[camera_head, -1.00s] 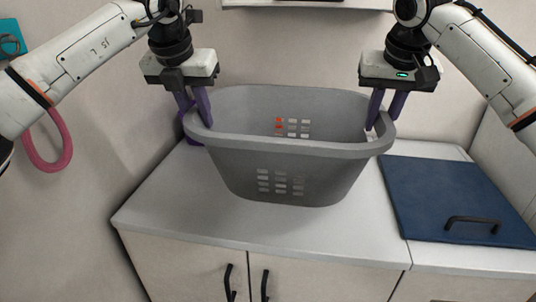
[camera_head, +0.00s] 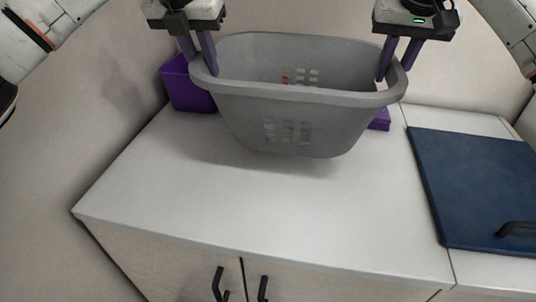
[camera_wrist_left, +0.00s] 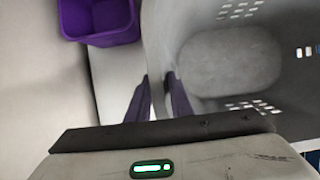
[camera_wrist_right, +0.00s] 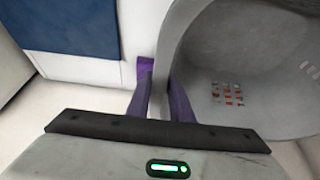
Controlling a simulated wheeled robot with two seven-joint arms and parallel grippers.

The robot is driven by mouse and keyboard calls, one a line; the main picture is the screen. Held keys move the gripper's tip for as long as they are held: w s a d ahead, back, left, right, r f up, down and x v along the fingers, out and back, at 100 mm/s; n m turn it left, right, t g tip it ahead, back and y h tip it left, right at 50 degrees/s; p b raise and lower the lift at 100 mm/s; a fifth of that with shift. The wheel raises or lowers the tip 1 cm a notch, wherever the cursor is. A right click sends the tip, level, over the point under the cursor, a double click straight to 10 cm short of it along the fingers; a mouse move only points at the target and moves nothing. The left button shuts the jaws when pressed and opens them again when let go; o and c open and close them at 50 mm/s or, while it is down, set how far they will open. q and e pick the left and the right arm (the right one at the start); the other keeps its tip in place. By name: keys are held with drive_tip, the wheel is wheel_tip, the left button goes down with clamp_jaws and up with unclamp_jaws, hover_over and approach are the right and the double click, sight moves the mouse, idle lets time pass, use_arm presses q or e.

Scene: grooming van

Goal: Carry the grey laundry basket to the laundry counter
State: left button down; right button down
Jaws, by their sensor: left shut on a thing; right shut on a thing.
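The grey laundry basket (camera_head: 300,122) is upright in the head view, apparently raised a little above the white counter (camera_head: 240,215), with a soft shadow below it. My left gripper (camera_head: 203,62) is shut on its left rim, and my right gripper (camera_head: 396,64) is shut on its right rim. In the left wrist view, the basket (camera_wrist_left: 225,60) looks empty where its floor shows. It also shows in the right wrist view (camera_wrist_right: 255,70), with the rim between the fingers. I cannot tell the exact gap under the basket.
A purple bin (camera_head: 186,88) stands at the back left of the counter, close to the basket. A smaller purple thing (camera_head: 380,120) is partly hidden behind the basket's right side. A dark blue panel with a black handle (camera_head: 480,185) lies at the right. The counter's front is clear.

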use_arm(q)
drive_tip(key=shift+w+a+f, duration=0.1)
drive_tip(key=shift+a+f, duration=0.3)
drive_tip(key=shift+f, duration=0.05)
use_arm(e)
drive_tip(key=shift+d+f, duration=0.4)
drive_tip(key=shift+f, duration=0.05)
use_arm(q)
drive_tip(key=shift+f, duration=0.15)
use_arm(e)
drive_tip(key=shift+f, duration=0.15)
